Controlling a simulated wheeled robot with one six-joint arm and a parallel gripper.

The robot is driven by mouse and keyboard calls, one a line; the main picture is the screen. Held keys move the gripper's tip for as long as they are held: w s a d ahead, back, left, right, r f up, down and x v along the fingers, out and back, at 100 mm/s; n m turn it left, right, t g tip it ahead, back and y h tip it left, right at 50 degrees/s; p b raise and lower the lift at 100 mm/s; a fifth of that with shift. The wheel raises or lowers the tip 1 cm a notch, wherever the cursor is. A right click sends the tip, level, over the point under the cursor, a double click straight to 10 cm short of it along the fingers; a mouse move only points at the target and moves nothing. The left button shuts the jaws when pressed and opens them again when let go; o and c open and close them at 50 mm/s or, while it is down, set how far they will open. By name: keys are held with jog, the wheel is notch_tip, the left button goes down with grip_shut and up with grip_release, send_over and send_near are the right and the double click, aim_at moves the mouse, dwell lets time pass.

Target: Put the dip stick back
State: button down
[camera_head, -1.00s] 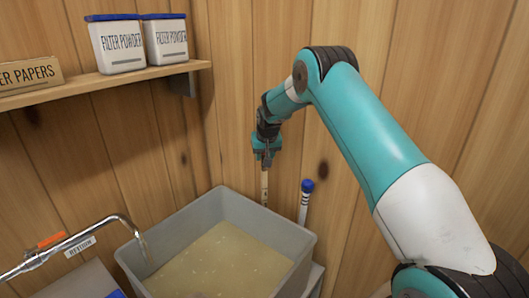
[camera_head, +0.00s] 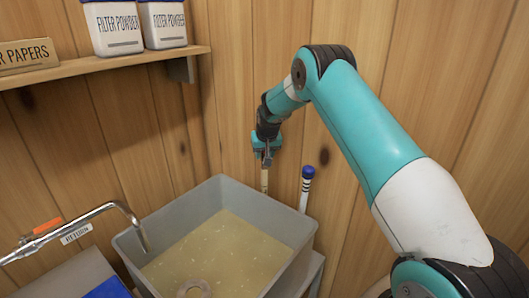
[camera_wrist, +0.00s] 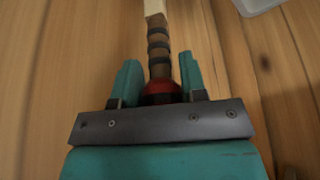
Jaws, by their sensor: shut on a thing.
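The dip stick (camera_wrist: 158,45) has a red end, a brown handle with dark bands and a pale wooden length beyond. My gripper (camera_wrist: 159,84) is shut on it near the red end. In the head view my gripper (camera_head: 266,152) is above the back right rim of the grey tub, and the pale stick (camera_head: 264,180) hangs down from it, roughly upright. Its lower end is near the rim; I cannot tell whether it passes behind it. I see no holder for it clearly.
The grey tub (camera_head: 288,222) holds cloudy yellowish liquid, with a ring-shaped thing (camera_head: 194,288) at its front. A blue-capped banded stick (camera_head: 306,186) stands behind it. A return pipe (camera_head: 100,212) reaches over its left. A shelf (camera_head: 120,65) with filter powder tubs is upper left.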

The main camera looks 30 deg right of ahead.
aim_at(265, 168)
jog(key=shift+f+b, duration=1.2)
jog(key=shift+f, duration=0.75)
grip_release()
jog(key=p+v, duration=0.4)
jog(key=v, duration=0.4)
